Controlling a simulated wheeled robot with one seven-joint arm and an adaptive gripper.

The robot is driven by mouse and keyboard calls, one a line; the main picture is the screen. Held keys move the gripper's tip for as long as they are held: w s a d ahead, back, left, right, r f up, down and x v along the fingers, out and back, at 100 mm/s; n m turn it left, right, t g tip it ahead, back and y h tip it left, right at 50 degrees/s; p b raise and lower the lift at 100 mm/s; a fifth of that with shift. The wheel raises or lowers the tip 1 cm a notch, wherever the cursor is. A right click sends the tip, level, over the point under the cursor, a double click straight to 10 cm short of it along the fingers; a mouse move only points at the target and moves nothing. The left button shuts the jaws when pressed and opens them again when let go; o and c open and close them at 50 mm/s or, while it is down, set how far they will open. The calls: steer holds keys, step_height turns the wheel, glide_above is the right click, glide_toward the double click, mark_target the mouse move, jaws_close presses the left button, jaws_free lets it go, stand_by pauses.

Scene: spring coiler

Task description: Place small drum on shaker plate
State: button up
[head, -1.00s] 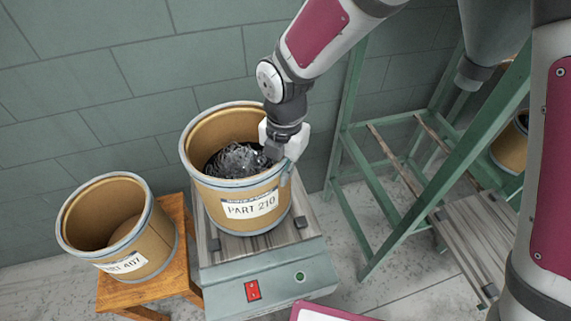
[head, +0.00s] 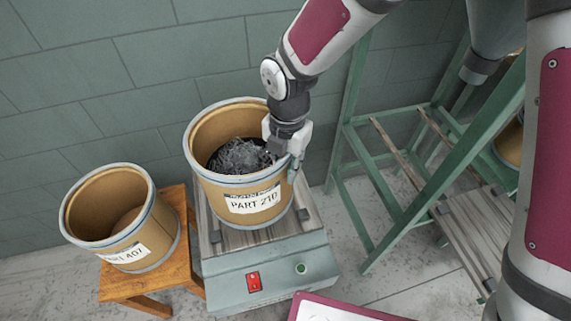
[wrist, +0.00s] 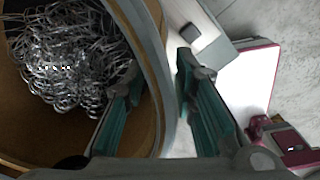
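A tan drum with a grey rim, labelled PART 210 (head: 254,202), stands upright on the shaker plate (head: 217,241) and holds a heap of metal springs (head: 240,156). The springs also show in the wrist view (wrist: 72,62). My gripper (head: 288,160) is at the drum's right rim. In the wrist view the teal-padded fingers (wrist: 160,85) straddle the rim, one inside the drum and one outside. They look open, with space between them and the wall. The shaker base has a red switch (head: 253,281) and a green button. The drum's underside is hidden.
A second drum, labelled PART 407 (head: 125,254), stands on a wooden stool (head: 142,285) to the left. A green metal frame (head: 440,165) with slatted boards stands to the right. A block wall (head: 90,70) is close behind. Some floor is free between the shaker and the frame.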

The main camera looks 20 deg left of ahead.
step_height(320, 180, up, 12)
steer(key=p, duration=0.1)
steer(key=shift+d, duration=0.1)
steer(key=s+d+r+m+t+h, duration=0.1)
steer(key=s+d+r+m, duration=0.1)
steer(key=d+r+m, duration=0.5)
steer(key=s+d+r+m+t, duration=0.1)
steer(key=s+d+r+m, duration=0.15)
steer(key=d+m, duration=0.8)
steer(key=s+d+r+m, duration=0.1)
steer(key=s+d+m, duration=1.2)
steer(key=m, duration=0.3)
steer(key=shift+s+r+t+y, duration=0.2)
steer(key=shift+r+t+y, duration=0.05)
steer(key=shift+t+y, duration=0.15)
